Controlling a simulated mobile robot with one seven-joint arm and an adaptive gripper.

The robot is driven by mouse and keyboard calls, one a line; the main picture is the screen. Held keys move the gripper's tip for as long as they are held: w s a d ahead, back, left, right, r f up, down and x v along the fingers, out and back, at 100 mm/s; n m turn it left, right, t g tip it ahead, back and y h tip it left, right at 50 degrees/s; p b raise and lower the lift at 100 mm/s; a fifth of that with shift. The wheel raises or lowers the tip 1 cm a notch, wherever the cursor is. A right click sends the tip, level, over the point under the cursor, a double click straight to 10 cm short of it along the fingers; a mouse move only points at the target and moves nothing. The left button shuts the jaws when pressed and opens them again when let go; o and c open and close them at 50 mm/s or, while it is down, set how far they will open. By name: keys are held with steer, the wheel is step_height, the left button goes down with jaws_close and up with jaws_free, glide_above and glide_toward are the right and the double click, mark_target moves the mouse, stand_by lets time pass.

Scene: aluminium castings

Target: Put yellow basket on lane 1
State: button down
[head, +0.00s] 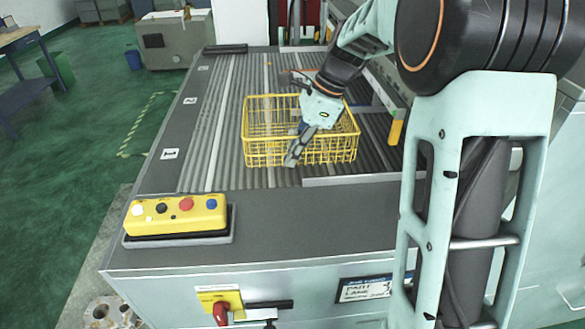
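The yellow wire basket (258,151) stands upright on the ridged grey deck of the table, right of the pale divider strip. It is open-topped and I see nothing inside. My gripper (291,160) reaches down from the upper right, with its fingers at the basket's near wall. The fingers overlap the wire there, and I cannot tell whether they grip it. A white label reading 1 (170,154) is on the dark left border of the table, nearest the front. A label 2 (190,100) is further back, with another small label (203,68) beyond it.
A yellow button box (175,215) sits at the table's front left corner. A yellow-ended rail (396,131) is right of the basket. The ridged deck (200,140) left of the basket is clear. A red-handled switch (221,311) is on the front face.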

steer(key=shift+w+f+b, duration=0.1)
steer(key=shift+f+b, duration=1.05)
steer(key=shift+f, duration=0.4)
steer(key=shift+f, duration=0.1)
steer(key=c, duration=2.2)
jaws_free()
steer(key=shift+f, duration=0.1)
steer(key=shift+o, duration=0.2)
steer(key=v, duration=1.2)
steer(key=shift+d+p, duration=0.1)
steer(key=shift+p, duration=0.2)
